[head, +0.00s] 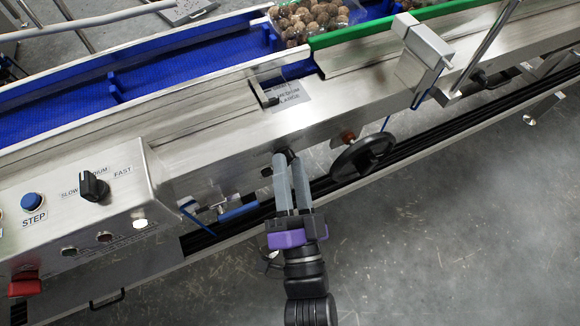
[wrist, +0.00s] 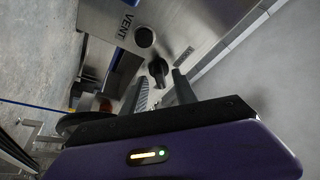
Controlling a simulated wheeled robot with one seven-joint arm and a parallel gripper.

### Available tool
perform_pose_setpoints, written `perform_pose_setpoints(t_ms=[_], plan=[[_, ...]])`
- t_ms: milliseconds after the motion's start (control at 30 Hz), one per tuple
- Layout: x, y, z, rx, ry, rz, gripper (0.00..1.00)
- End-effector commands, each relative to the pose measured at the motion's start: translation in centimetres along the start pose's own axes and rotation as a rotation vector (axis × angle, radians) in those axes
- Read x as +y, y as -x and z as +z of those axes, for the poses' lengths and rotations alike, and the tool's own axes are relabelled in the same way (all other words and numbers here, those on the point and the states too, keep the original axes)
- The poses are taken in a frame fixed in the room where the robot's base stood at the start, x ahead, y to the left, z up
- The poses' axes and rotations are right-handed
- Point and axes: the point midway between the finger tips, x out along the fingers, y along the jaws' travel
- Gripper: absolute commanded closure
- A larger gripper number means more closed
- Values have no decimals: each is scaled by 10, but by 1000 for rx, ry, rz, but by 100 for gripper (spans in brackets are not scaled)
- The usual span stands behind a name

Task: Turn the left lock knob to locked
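A black lock knob (wrist: 158,70) sits on a bare metal face in the wrist view, just past my fingertips and roughly between them. My gripper (wrist: 160,82) has its two grey fingers apart, with a gap between them. In the head view my gripper (head: 288,158) reaches up to the underside edge of the conveyor frame. The knob there is mostly hidden by the fingertips and the frame. I cannot tell whether the fingers touch it.
A black handwheel (head: 363,155) stands close right of my gripper. A control box with a speed dial (head: 93,186) and a blue STEP button (head: 32,201) is at left. A blue handle (head: 238,212) lies low left of my fingers. A round dark part (wrist: 144,36) sits by the VENT label.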

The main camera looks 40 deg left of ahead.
Motion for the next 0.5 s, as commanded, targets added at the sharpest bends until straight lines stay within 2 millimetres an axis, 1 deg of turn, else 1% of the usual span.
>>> perform_pose_setpoints(t_ms=[300, 467, 500], plan=[[0, -3, 0, -1, 0, 0, 65], [0, -2, 0, 0, 0, 0, 97], [0, -2, 0, 0, 0, 0, 100]])
